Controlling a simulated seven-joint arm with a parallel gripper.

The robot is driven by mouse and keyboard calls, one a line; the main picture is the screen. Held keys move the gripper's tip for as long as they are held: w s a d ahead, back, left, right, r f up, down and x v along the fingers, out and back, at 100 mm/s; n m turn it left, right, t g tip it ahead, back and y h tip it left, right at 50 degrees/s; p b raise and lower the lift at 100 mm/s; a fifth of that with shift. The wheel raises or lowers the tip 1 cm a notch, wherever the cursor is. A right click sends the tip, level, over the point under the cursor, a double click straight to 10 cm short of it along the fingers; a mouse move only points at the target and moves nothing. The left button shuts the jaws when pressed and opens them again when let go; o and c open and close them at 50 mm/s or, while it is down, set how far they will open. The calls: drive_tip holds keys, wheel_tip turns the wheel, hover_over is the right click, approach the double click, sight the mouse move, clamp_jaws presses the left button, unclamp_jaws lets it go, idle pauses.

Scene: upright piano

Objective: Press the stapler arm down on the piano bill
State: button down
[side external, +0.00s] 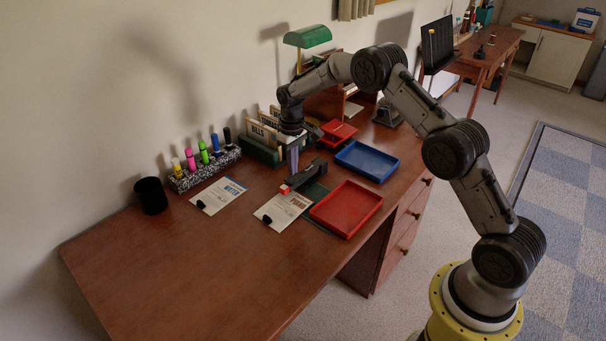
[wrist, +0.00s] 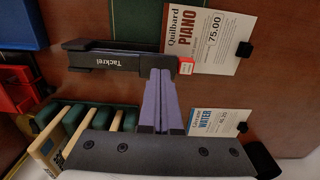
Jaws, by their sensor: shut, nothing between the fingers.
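The black stapler (side external: 308,176) lies on the desk with its red-tipped nose at the piano bill's edge; in the wrist view the stapler (wrist: 108,60) is labelled "Tackrel". The piano bill (side external: 280,212) is a white sheet with a black clip; in the wrist view the bill (wrist: 207,32) shows the heading "PIANO" and passes beside or under the nose. I cannot tell whether it sits between the jaws. My gripper (side external: 293,170) points down close to the stapler. In the wrist view its purple fingers (wrist: 160,75) are together and empty, overlapping the stapler's near edge; contact is unclear.
The water bill (side external: 218,195) lies to the left. A red tray (side external: 346,208) and a blue tray (side external: 367,161) are right of the stapler. A green file rack (side external: 262,150), a marker holder (side external: 205,170) and a black cup (side external: 151,196) stand toward the wall. The desk's front left is clear.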

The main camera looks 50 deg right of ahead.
drive_tip(key=shift+f, duration=1.3)
drive_tip(key=shift+r, duration=0.1)
wheel_tip(320, 180, up, 8)
idle(1.1)
